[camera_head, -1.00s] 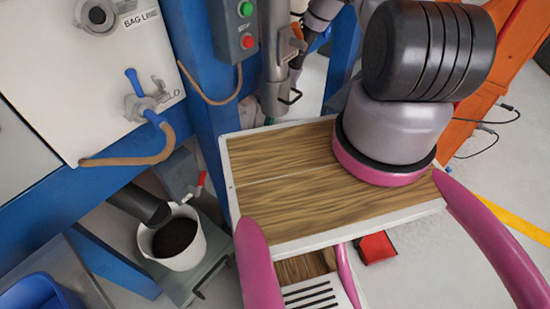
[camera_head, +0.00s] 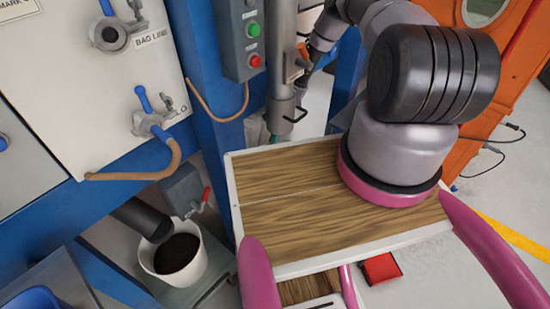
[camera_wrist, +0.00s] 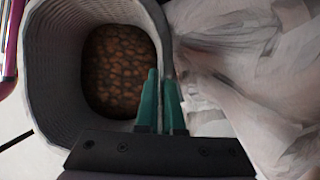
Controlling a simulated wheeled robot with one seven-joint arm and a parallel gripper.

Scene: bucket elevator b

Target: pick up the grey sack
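In the wrist view, the grey sack (camera_wrist: 235,60) looks pale, crumpled and folded, filling the right side of the picture. My gripper (camera_wrist: 161,85) has two teal fingers pointing up the picture, close together with a narrow gap. The fingers are at the sack's left edge, between it and a grey ribbed container with brown grainy contents. A thin grey edge runs down to the fingertips; I cannot tell if it is held between them.
The grey ribbed container (camera_wrist: 50,85) stands left of the fingers. In the head view, a white bucket (camera_head: 203,262) of dark material sits under a black spout at lower left. A blue post (camera_head: 205,110) and a steel pipe (camera_head: 281,75) stand near my arm.

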